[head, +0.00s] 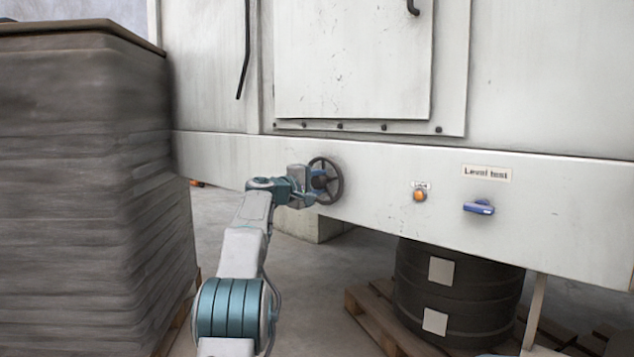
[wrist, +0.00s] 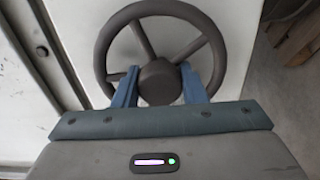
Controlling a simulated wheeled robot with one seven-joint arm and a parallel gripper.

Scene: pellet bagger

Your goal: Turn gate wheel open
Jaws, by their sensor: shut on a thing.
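The gate wheel (head: 338,181) is a dark spoked handwheel on the white front panel of the machine, left of the middle in the head view. In the wrist view the gate wheel (wrist: 213,40) fills the upper middle, with its rim, spokes and round hub showing. My gripper (head: 318,183) is at the wheel, reaching in from the left in the head view. In the wrist view the blue fingers of my gripper (wrist: 158,88) stand on either side of the hub and are shut on it. The fingertips are partly hidden by the wheel.
An orange button (head: 419,196) and a blue lever (head: 479,207) under a "Level test" label (head: 487,173) sit on the panel to the right. A dark drum (head: 455,300) stands on a wooden pallet (head: 372,318) below. A tall grey stack (head: 80,190) stands close on the left.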

